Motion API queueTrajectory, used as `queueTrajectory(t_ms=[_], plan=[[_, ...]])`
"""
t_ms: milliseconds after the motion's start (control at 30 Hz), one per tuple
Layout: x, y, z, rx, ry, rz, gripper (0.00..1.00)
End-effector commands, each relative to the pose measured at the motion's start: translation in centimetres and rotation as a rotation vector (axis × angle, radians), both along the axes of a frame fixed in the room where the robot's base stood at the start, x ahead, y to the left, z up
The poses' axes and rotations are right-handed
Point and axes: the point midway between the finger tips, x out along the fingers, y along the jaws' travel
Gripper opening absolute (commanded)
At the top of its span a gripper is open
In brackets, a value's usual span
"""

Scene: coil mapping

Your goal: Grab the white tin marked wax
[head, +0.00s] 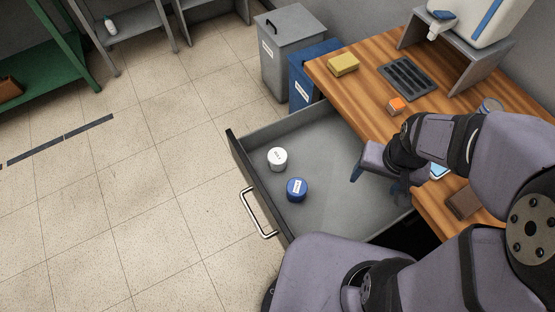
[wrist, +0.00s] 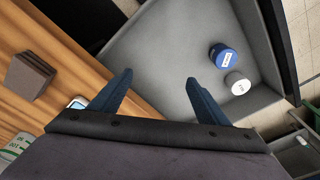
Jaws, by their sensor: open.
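A small white tin (head: 277,158) with dark lettering on its side stands in the open grey drawer (head: 330,150), near its front-left side. The lettering is too small to read surely. A blue tin (head: 297,190) with a white label stands close to it. In the wrist view the white tin (wrist: 237,83) and the blue tin (wrist: 223,56) show to the right of the fingers. My gripper (head: 376,184) is over the drawer's right part, apart from both tins. In the wrist view my gripper (wrist: 158,85) has its two blue fingers spread, with nothing between them.
The drawer walls (head: 245,175) surround the tins. The wooden bench (head: 365,85) holds a yellow sponge (head: 343,64), an orange-topped block (head: 396,105), a dark grate (head: 407,76) and a brown block (head: 463,202). Grey (head: 286,60) and blue (head: 302,85) bins stand behind the drawer.

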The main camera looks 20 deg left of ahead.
Motion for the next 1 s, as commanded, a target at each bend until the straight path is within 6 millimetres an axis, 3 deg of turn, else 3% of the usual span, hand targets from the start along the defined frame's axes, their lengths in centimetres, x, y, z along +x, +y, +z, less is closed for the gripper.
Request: queueTrajectory(t_ms=[100, 300, 533, 633, 767, 900, 1000], plan=[[3.8, 2.0, -2.0, 0.037, -0.127, -0.067, 0.69], [10.6, 6.8, -3.8, 0.181, -0.383, -0.215, 0.69], [15.2, 11.1, -5.3, 0.309, -0.597, -0.172, 0.69], [15.9, 12.7, -6.6, 0.332, -0.667, -0.051, 0.69], [15.2, 14.5, -9.6, 0.315, -0.733, 0.242, 0.69], [12.6, 17.2, -12.5, 0.351, -0.813, 0.544, 0.69], [10.4, 18.8, -13.6, 0.398, -0.875, 0.696, 0.69]])
